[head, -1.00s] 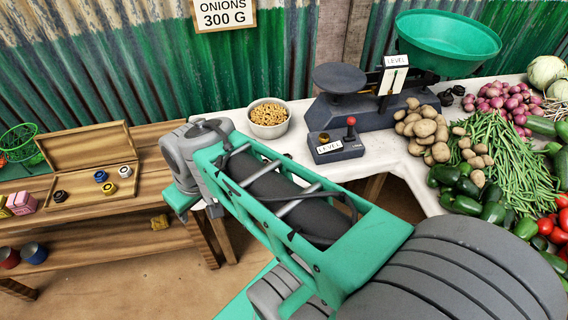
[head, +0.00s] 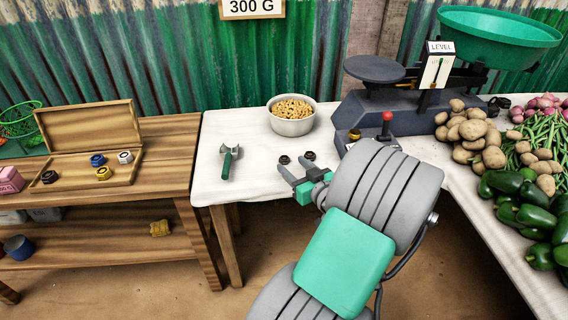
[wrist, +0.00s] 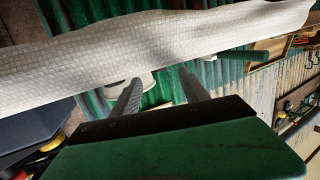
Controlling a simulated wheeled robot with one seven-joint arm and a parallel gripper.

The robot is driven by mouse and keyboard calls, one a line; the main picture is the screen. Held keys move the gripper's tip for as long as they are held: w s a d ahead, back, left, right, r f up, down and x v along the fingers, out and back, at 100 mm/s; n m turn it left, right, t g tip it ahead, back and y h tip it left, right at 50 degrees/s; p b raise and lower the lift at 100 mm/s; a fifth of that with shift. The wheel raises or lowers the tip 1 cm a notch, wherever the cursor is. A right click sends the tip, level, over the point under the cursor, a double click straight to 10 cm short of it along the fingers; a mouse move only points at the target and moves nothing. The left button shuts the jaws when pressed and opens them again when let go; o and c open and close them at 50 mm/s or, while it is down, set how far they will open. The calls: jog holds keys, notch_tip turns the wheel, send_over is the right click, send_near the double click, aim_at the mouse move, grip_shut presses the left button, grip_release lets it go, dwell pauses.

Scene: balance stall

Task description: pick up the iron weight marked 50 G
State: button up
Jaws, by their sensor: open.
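My gripper (head: 295,168) is open and empty, low over the counter's front part.
A bowl of snacks (head: 291,118) stands behind the weights, and a green-handled scoop (head: 229,161) lies to the left. An open wooden box (head: 75,180) on the left table holds several coloured weights.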

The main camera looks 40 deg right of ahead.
aim_at(284, 158)
jog(key=x, duration=0.4)
jog(key=shift+w+d+f, duration=0.1)
jog(key=shift+w+f, duration=0.05)
jog(key=shift+w, duration=0.05)
jog(key=shift+c, duration=0.2)
grip_shut()
